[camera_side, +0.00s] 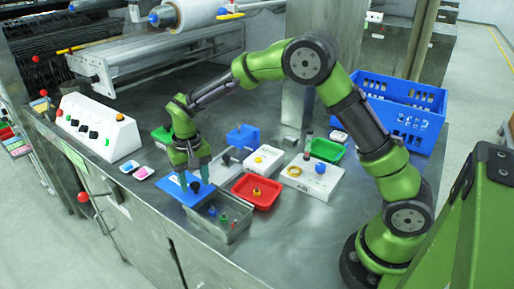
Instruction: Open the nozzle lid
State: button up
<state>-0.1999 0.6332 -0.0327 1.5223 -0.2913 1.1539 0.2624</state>
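My gripper (195,184) points down at the left of the steel table, over a blue plate (172,189) and just behind a grey metal bin. Its two teal fingertips look apart, with small dark parts close by. I see nothing clearly held. No part can be identified for certain as the nozzle lid. A black ball knob on a grey fixture (222,174) stands just right of my gripper. Small knobs and caps, among them a green one (223,218), lie in the bin (234,239). The gripper hides part of the blue plate.
A red tray (270,201), white blocks with a yellow knob (258,159) and a blue knob (320,168), a blue block (243,138) and a green tray (327,149) stand to the right. A white button box (97,128) is left; a blue crate (402,108) is back right.

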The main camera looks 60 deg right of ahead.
dwell(0.3)
notch_tip(320, 180, up, 17)
jog(key=shift+f, duration=0.1)
dwell(0.4)
jog(key=s+d+t, duration=0.1)
jog(key=s+t, duration=0.1)
jog(key=s, duration=0.6)
jog(key=s+d+t+y, duration=0.1)
jog(key=s+d+t, duration=0.1)
jog(key=s, duration=0.5)
jog(key=s+d+t+y, duration=0.1)
jog(key=s+d+t, duration=0.1)
jog(key=s, duration=0.6)
jog(key=shift+s+d+r+n+t, duration=0.1)
jog(key=shift+s+r+n+t, duration=0.15)
jog(key=shift+s+n+t, duration=0.25)
jog(key=shift+w, duration=0.15)
